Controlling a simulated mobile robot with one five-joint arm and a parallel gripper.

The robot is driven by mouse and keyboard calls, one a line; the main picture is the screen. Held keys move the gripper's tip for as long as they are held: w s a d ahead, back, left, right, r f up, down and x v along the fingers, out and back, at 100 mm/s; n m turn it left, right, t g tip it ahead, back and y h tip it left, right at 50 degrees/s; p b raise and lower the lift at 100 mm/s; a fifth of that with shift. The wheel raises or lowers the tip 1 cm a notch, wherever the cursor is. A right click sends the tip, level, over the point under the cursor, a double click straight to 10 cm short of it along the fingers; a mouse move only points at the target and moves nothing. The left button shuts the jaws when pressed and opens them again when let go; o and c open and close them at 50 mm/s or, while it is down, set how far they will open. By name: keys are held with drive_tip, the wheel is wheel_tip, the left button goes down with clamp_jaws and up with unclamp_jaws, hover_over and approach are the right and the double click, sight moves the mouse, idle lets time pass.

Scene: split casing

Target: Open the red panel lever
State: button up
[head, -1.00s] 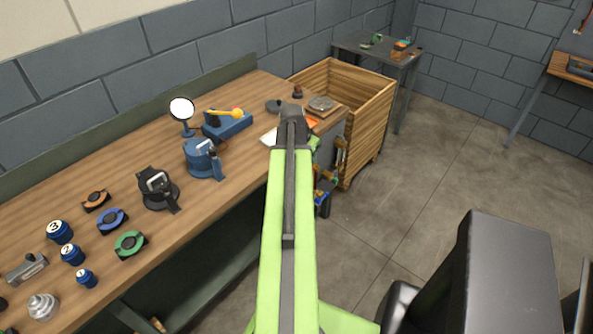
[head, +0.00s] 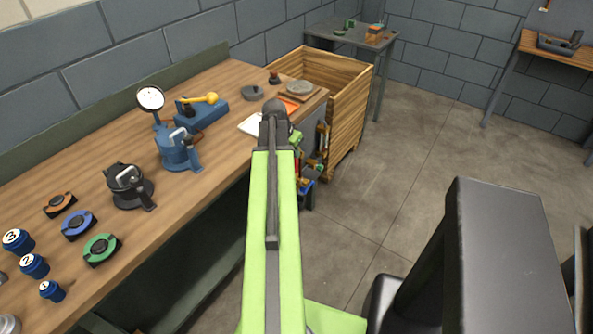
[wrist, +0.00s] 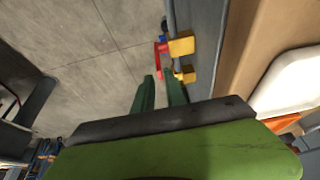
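My gripper (wrist: 159,76) shows in the wrist view as two dark green fingers, spread apart with a gap between them. A red lever-like part (wrist: 160,55) shows just beyond the fingertips, beside the bench's grey side face. It appears in line with the gap; I cannot tell whether the fingers touch it. Yellow blocks (wrist: 181,46) sit right of it, and a small blue part is above. In the head view my arm points away toward the bench end and hides the gripper. Small coloured parts, some red, show right of the arm on the bench's end.
The wooden workbench (head: 95,160) holds a blue device (head: 177,150), a black device (head: 128,187), numbered blue knobs and coloured rings. A wooden crate (head: 350,105) stands beyond the bench end. A grey table is behind it.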

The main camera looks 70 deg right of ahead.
sight(297, 160)
drive_tip(key=b+x, duration=0.6)
drive_tip(key=x, duration=0.2)
drive_tip(key=shift+a, duration=0.1)
drive_tip(key=shift+r, duration=0.1)
clamp_jaws()
idle(0.9)
